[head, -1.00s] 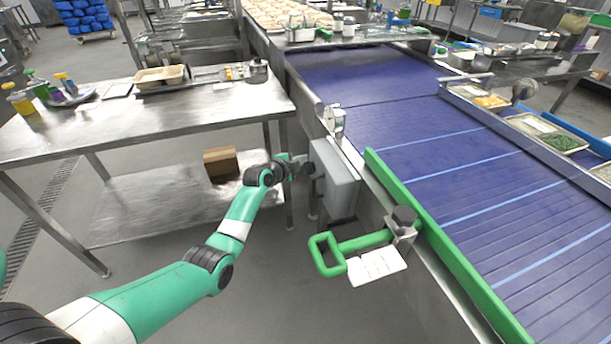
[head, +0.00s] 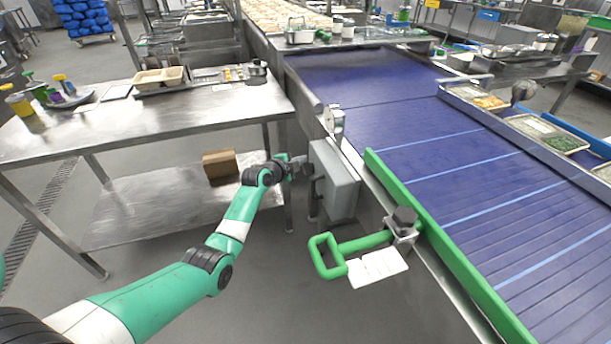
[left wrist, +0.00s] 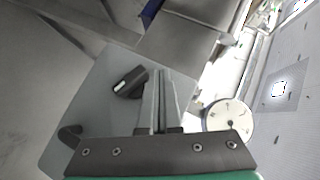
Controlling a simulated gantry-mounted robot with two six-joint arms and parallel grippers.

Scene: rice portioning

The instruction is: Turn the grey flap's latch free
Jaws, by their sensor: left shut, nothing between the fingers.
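The grey flap (head: 342,190) is the front of a grey box on the conveyor's side; it also fills the middle of the left wrist view (left wrist: 85,112). On it sits the latch, a dark turn knob (left wrist: 130,83) with a white mark, tilted in the picture. My left gripper (head: 306,168) is at the flap's left side. In the left wrist view its fingers (left wrist: 163,80) are together and empty, just right of the knob. I cannot tell whether they touch it. The knob is not clear in the head view. My right gripper is not in view.
A dark curved handle (left wrist: 70,136) shows at the flap's edge. A round dial (left wrist: 228,120) is to the right. A green handle (head: 328,258) with a white plate (head: 377,268) sticks out from the conveyor (head: 450,160). A steel table (head: 140,120) stands left.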

